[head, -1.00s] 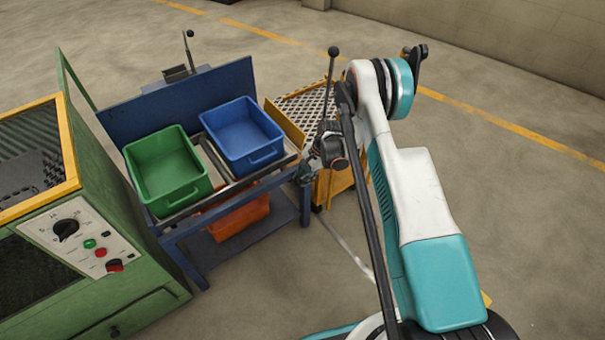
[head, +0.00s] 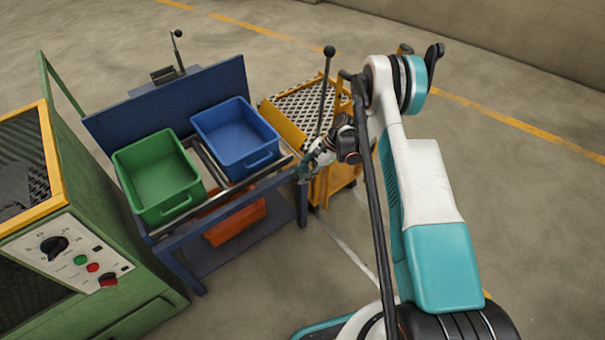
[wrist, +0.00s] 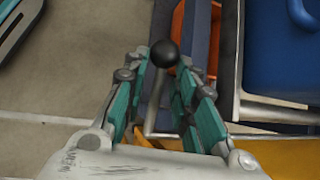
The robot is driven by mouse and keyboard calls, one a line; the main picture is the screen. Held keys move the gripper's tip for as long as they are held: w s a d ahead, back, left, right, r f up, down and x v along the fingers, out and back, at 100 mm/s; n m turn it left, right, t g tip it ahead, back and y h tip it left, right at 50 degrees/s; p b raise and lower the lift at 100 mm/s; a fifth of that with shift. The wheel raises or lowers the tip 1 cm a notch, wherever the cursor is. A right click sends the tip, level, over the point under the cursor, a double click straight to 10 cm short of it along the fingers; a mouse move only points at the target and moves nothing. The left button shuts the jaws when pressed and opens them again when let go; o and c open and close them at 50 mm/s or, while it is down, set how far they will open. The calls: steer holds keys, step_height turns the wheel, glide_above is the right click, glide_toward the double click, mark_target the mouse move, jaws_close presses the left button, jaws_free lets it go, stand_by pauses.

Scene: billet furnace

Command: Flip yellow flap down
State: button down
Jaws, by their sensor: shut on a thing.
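The yellow flap (head: 284,124) stands raised at the right end of the blue bench, beside the blue bin, in the head view. A yellow surface (wrist: 275,155), probably the same flap, shows at the lower right of the wrist view. My gripper (head: 308,165) is low at the bench's right front corner, in front of the flap. In the wrist view my gripper's (wrist: 165,62) green-padded fingers close around a thin grey handle with a black ball knob (wrist: 164,53). The handle's lower end bends near the yellow parts; the exact contact is partly hidden.
A green bin (head: 158,180) and a blue bin (head: 236,138) stand on the bench. An orange bin (head: 235,222) sits below. A yellow cart (head: 338,180) is close behind my gripper. A green machine (head: 150,310) stands at left. The floor at right is open.

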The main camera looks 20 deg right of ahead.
steer(key=c, duration=1.3)
jaws_free()
step_height(320, 180, up, 10)
